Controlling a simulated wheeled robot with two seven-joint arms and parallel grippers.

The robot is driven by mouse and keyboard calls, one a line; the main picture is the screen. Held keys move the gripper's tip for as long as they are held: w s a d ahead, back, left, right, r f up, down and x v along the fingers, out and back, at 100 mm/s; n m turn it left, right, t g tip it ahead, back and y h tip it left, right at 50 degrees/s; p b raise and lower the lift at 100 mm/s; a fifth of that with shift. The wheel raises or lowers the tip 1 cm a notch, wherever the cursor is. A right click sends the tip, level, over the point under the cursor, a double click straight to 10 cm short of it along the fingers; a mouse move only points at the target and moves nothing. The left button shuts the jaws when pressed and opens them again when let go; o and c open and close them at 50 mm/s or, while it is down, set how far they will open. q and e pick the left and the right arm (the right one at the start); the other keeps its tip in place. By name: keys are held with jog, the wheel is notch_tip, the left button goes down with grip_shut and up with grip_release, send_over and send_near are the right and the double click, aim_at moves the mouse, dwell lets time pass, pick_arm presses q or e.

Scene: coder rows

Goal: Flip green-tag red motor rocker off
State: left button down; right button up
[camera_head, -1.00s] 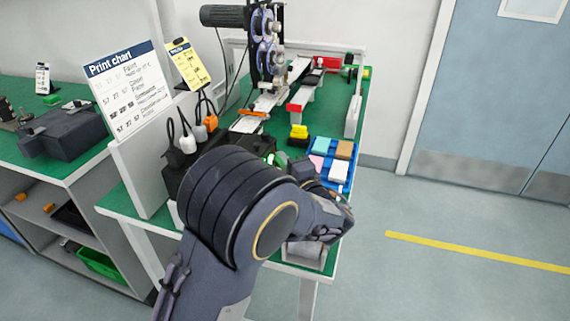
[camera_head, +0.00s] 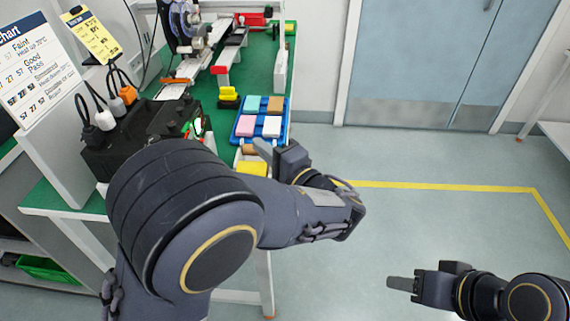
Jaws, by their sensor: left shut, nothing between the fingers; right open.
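A black box (camera_head: 140,138) sits on the near end of the green bench, with plugs on its left. A small green-lit part (camera_head: 197,125) shows at its right side; it is too small to tell whether this is the green tag, and I cannot make out a red rocker. My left arm hides the box's near side. My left gripper (camera_head: 262,148) is shut and empty, to the right of the box, by the bench's near right edge. My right gripper (camera_head: 400,284) is open and empty, low at the right over the floor, far from the box.
A blue tray (camera_head: 236,133) with coloured blocks lies just beyond my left gripper. A yellow block (camera_head: 228,93) stands behind it. A print chart (camera_head: 32,62) and a yellow card (camera_head: 93,35) stand at left. The floor at right is clear.

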pick_arm(q)
jog(key=v, duration=0.6)
jog(key=shift+s+d+r, duration=0.2)
jog(key=shift+r, duration=0.05)
jog(key=a+f+g, duration=0.1)
jog(key=a+g, duration=0.1)
jog(key=a, duration=0.1)
jog(key=a+f+n+g, duration=0.1)
jog(key=a+g, duration=0.1)
jog(key=a, duration=0.2)
jog(key=s+a+f+n+g+h, duration=0.1)
jog(key=a+g, duration=0.1)
jog(key=a, duration=0.2)
jog(key=shift+f, duration=0.2)
jog(key=s+a+f+n+g+h, duration=0.2)
jog(key=s+a+f+g+h, duration=0.25)
jog(key=a, duration=0.35)
jog(key=s+a+f+n+h, duration=0.15)
jog(key=s+n+h, duration=0.35)
jog(key=s+h, duration=0.65)
notch_tip(320, 180, up, 14)
jog(key=s+d+n+t+p, duration=0.1)
jog(key=s+n+t+p, duration=0.1)
jog(key=p, duration=1)
jog(key=shift+s+d+f+t+y, duration=0.25)
jog(key=shift+s+d+t+y, duration=0.05)
jog(key=shift+s+t, duration=0.05)
